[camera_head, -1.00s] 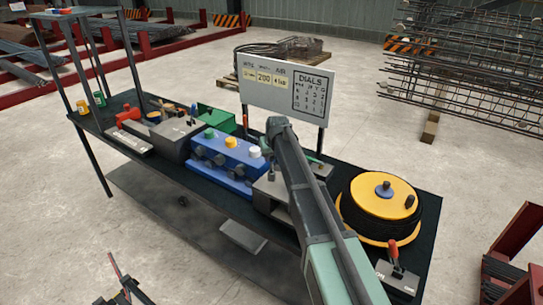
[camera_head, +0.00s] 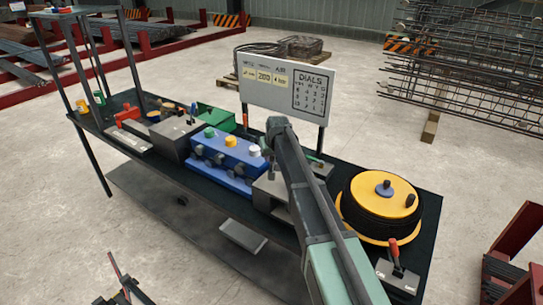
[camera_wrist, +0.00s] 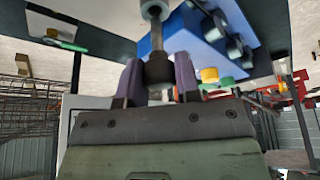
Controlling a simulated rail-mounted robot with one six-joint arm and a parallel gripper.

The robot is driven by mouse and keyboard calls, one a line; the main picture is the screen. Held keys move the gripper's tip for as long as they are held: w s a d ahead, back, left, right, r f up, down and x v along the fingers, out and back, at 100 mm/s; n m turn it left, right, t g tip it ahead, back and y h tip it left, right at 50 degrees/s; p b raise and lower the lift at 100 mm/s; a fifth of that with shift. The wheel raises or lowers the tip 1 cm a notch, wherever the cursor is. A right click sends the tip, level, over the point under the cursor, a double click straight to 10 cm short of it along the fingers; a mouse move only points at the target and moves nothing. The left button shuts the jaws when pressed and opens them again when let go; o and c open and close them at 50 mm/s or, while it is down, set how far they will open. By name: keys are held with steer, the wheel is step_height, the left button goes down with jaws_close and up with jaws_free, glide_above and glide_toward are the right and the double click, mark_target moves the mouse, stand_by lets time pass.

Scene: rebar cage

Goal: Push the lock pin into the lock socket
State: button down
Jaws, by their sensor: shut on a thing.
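In the wrist view my gripper (camera_wrist: 159,78) has its two purple-grey fingers closed on a dark round knob, which appears to be the head of the lock pin (camera_wrist: 155,38). In the camera_head view my arm covers the gripper and pin. I cannot make out the lock socket for certain; a grey open-fronted box (camera_head: 268,196) stands beside my arm on the bench.
The dark bench (camera_head: 330,240) also carries a blue box (camera_head: 225,158) with coloured knobs, a yellow-topped reel (camera_head: 380,190), a red-handled lever box (camera_head: 398,272) and a green bin (camera_head: 215,117). A "DIALS" board (camera_head: 288,88) rises behind my arm.

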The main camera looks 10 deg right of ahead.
mark_target(272, 162)
steer(key=shift+f+b, duration=1.95)
steer(key=shift+f, duration=0.1)
steer(key=c, duration=0.7)
jaws_free()
steer(key=shift+c, duration=0.2)
steer(key=p+v, duration=1)
steer(key=shift+s+r, duration=0.2)
steer(key=shift+r, duration=0.15)
steer(key=shift+s, duration=0.1)
steer(key=s+f+g+b, duration=0.2)
steer(key=s+f+b, duration=0.3)
steer(key=s, duration=1.2)
steer(key=s+f+m+g+b, duration=0.1)
steer(key=s+f+b, duration=0.4)
steer(key=s, duration=1.2)
steer(key=shift+a+f+g+h, duration=0.3)
steer(key=shift+f+g, duration=0.4)
steer(key=shift+f, duration=0.15)
